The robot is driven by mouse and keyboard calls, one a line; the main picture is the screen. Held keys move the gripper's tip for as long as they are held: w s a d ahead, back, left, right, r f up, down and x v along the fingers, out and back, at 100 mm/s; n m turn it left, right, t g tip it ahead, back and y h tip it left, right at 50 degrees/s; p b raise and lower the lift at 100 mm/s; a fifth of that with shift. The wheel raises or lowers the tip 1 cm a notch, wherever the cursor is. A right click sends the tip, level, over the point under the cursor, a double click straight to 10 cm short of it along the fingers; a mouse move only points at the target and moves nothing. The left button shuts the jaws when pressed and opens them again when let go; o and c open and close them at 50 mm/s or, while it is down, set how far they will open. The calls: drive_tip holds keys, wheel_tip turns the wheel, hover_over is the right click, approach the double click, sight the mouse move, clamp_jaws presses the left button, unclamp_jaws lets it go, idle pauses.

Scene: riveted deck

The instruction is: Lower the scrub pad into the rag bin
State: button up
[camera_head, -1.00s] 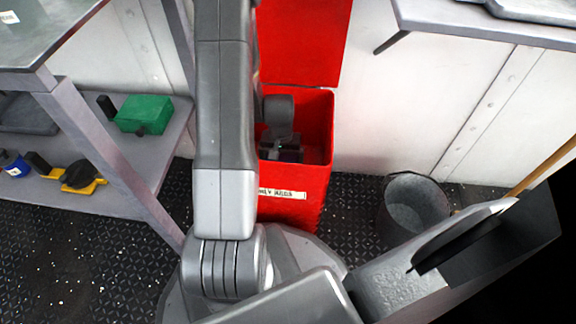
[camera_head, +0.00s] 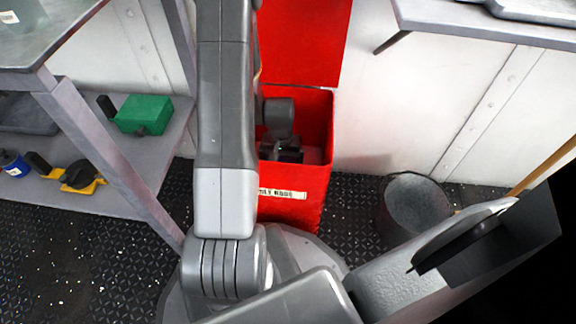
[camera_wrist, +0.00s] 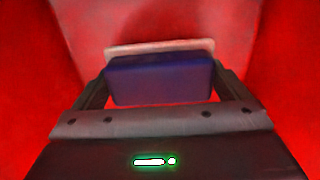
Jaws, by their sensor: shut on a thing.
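The red rag bin (camera_head: 318,190) stands open on the floor with its lid raised behind it and a label on its front. My gripper (camera_head: 285,151) is down inside the bin's mouth, partly hidden by my arm. In the wrist view my gripper (camera_wrist: 160,88) is shut on the scrub pad (camera_wrist: 160,80), a dark blue block with a pale pinkish layer along its far edge. Red bin walls surround the pad. The pad cannot be made out in the head view. Whether it touches the bin's bottom I cannot tell.
A grey bucket (camera_head: 415,207) stands right of the bin, with a wooden handle (camera_head: 545,165) near it. At left, a grey shelf (camera_head: 120,165) holds a green box (camera_head: 143,114) and a yellow-and-black item (camera_head: 80,178). A bench edge (camera_head: 480,28) juts out at upper right.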

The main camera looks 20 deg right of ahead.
drive_tip(key=shift+f, duration=2)
idle(0.7)
drive_tip(key=o, duration=0.7)
drive_tip(key=shift+c, duration=0.2)
drive_tip(key=shift+r, duration=0.15)
wheel_tip(320, 180, up, 14)
drive_tip(key=p, duration=0.6)
drive_tip(key=shift+f, duration=0.2)
drive_tip(key=shift+f, duration=0.15)
